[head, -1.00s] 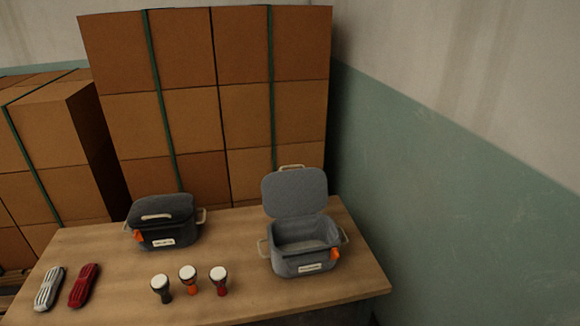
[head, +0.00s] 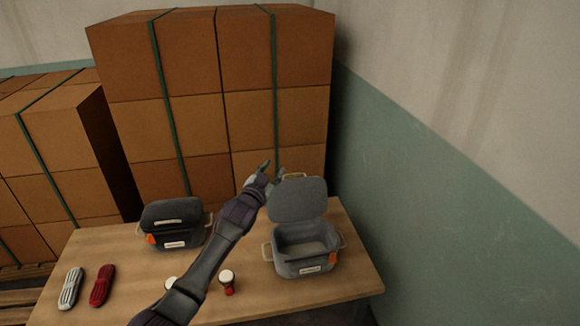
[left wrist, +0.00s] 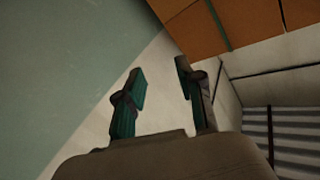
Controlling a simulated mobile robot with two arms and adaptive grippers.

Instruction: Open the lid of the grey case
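The grey case (head: 305,262) stands on the right part of the table with its lid (head: 298,200) raised upright at the back. Its inside looks empty. A darker closed case (head: 173,222) stands to the left. My left gripper (head: 272,169) is raised by the upper left corner of the lid, with its fingers apart; I cannot tell how far it is from the lid in depth. In the left wrist view my left gripper (left wrist: 160,72) is open, with nothing between its fingers. My right gripper is not in view.
A white object (head: 71,288) and a red object (head: 102,286) lie at left. Stacked boxes (head: 215,100) stand behind, a wall (head: 440,190) at right.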

